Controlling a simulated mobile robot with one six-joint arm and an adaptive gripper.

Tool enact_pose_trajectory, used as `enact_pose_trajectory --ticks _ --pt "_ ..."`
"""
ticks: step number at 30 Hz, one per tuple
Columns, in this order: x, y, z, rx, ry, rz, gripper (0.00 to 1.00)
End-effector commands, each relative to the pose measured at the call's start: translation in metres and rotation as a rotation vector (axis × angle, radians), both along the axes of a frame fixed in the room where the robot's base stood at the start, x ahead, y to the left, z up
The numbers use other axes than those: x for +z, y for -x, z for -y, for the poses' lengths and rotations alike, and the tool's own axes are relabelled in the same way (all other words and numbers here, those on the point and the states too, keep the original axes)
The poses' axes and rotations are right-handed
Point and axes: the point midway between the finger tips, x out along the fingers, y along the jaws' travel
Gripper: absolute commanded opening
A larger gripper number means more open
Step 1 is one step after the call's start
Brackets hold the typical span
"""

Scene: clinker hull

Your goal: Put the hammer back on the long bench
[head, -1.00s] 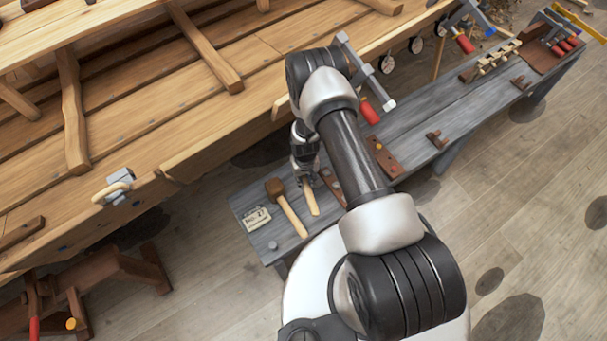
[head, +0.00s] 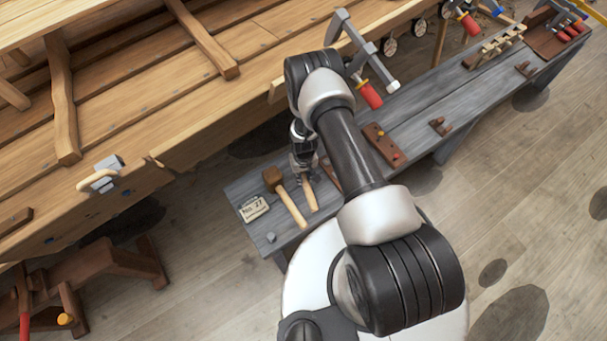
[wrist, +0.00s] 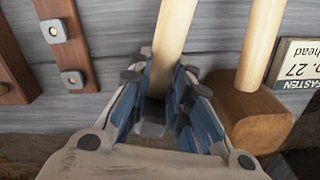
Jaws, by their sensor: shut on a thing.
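The hammer shows as a pale wooden handle (wrist: 178,28) held in my gripper (wrist: 155,95) in the wrist view. Its head is hidden by the jaws. In the head view the handle (head: 309,194) points toward the bench's front edge, below my gripper (head: 304,172). The long bench (head: 405,100) is grey wood and runs from lower left to upper right. My gripper is low over its near left end. I cannot tell whether the hammer touches the bench top.
A wooden mallet (head: 290,204) lies close beside the hammer, with a label card (head: 253,208) to its left. Brown wooden pieces with studs (head: 381,144) lie to the right. The large wooden hull (head: 200,120) rises behind. Bare bench top shows further right.

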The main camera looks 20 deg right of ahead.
Motion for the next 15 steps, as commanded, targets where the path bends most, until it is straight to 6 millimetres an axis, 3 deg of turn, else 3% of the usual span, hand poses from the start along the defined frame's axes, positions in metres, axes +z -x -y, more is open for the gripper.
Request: enact_pose_trajectory --ticks 15 --pt "-0.0079 -0.0009 -0.0001 0.000 0.000 0.002 0.00"
